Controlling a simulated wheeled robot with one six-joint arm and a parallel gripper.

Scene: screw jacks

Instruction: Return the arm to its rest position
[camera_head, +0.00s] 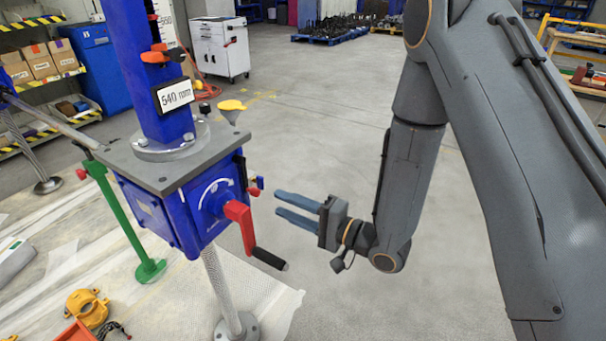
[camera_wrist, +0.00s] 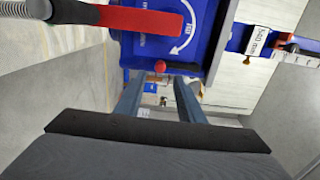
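My gripper (camera_head: 298,209) is open and empty, in the air to the right of the screw jack's blue gearbox (camera_head: 170,222). Its two blue fingers point left toward the box and sit apart from it. A red crank (camera_head: 240,223) with a black handle (camera_head: 269,259) hangs from the front of the gearbox. In the wrist view the fingers (camera_wrist: 160,98) are spread, with nothing between them, and the red crank (camera_wrist: 135,20) is at the top. My arm reaches in from the right side of the head view, bent downward at the elbow.
A blue column with a 540 mm label (camera_head: 175,95) stands on the gearbox. A green post (camera_head: 125,220) and a metal leg (camera_head: 222,290) stand by it. A white cabinet (camera_head: 220,48) stands behind. Orange parts (camera_head: 88,307) lie lower left. The floor around my forearm is clear.

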